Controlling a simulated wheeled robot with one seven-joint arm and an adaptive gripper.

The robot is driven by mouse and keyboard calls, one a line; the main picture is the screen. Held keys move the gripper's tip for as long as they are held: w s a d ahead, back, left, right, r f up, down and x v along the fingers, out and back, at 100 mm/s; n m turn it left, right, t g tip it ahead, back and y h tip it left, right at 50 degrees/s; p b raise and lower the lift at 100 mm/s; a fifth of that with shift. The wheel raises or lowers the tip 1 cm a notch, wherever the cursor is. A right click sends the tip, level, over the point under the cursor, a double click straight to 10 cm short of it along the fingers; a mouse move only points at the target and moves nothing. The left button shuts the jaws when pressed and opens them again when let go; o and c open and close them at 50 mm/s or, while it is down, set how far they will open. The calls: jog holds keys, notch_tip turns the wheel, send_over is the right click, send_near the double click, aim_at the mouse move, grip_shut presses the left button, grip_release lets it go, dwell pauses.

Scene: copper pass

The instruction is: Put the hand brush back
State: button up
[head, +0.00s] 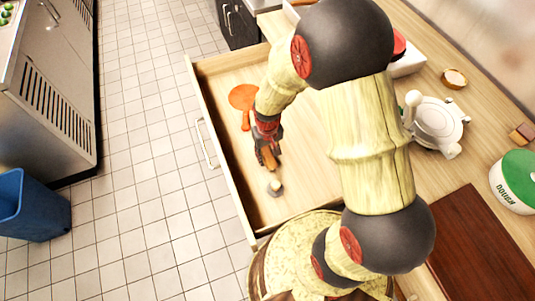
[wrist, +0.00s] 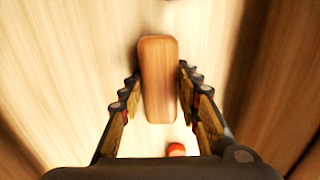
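The hand brush shows as a rounded wooden block (wrist: 158,80) between my fingers in the wrist view. Its brown wood (head: 268,158) also shows just below my fingers in the head view. My gripper (head: 267,142) is shut on it, with a fingertip close against each long side; the gripper also shows in the wrist view (wrist: 159,76). Gripper and brush are over the inside of an open wooden drawer (head: 222,160). The bristles are hidden, and I cannot tell how high the brush is above the drawer floor.
An orange utensil (head: 243,97) lies in the drawer behind my gripper, and a small pale round item (head: 275,187) is in front. The counter at right holds a white press-like device (head: 437,122), a green-lidded dough tub (head: 515,180) and a dark board (head: 480,245). Tiled floor lies left.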

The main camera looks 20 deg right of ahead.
jog(key=o, duration=0.4)
jog(key=shift+r, duration=0.1)
notch_tip(320, 180, up, 12)
jog(key=p, duration=0.5)
notch_tip(320, 180, up, 7)
jog(key=t, duration=0.1)
send_over(268, 154)
jog(key=s+r+t, duration=0.2)
jog(key=s+r, duration=0.5)
jog(key=r, duration=0.3)
jog(key=s+r+t, duration=0.2)
jog(key=s+r, duration=0.4)
jog(key=r, duration=0.4)
jog(key=shift+s+t, duration=0.3)
jog(key=shift+s, duration=0.1)
